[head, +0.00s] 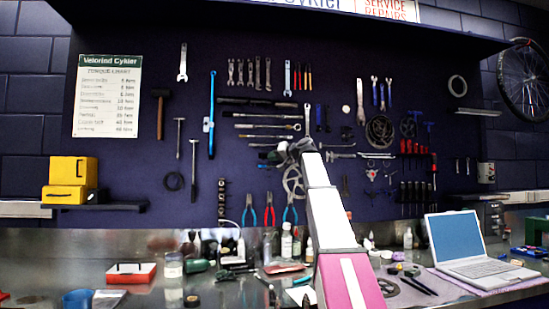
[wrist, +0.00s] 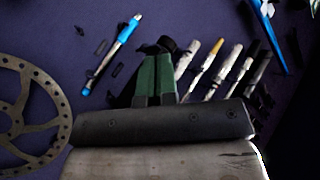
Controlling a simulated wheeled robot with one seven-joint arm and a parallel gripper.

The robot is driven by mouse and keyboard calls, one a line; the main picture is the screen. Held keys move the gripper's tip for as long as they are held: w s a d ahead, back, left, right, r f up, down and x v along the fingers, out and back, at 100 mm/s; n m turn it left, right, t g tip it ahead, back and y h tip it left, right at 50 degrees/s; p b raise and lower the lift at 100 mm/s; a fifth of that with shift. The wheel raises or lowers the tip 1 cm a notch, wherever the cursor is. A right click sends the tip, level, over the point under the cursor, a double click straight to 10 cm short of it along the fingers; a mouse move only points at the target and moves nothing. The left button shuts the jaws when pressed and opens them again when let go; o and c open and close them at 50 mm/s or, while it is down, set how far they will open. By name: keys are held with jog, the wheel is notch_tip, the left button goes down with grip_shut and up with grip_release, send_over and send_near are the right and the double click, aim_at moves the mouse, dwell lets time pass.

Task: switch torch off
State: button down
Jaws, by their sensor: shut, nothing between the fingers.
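My gripper (wrist: 155,62) has two green fingers closed together, with nothing held between them, in front of the dark wall board. A small black rounded thing (wrist: 187,45) shows just beyond the fingertips on the right; I cannot tell whether it is the torch or whether the fingers touch it. In the head view my arm reaches up to the board, and my gripper (head: 273,156) is small and hard to make out there. A dark green cylinder (head: 195,266) lies on the bench at the left; it may be a torch or a bottle. No switch or light can be made out.
A metal disc (wrist: 28,113) hangs left of the fingers in the wrist view. A blue tool (wrist: 115,52) and several pale handles (wrist: 225,70) are close by. On the bench stand a laptop (head: 470,245), a red tray (head: 131,273) and small bottles.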

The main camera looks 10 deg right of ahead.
jog(key=shift+w, duration=0.1)
dwell(0.3)
jog(key=shift+w, duration=0.35)
jog(key=shift+w, duration=0.15)
dwell(0.4)
jog(key=shift+s, duration=0.6)
jog(key=s, duration=0.6)
dwell(0.7)
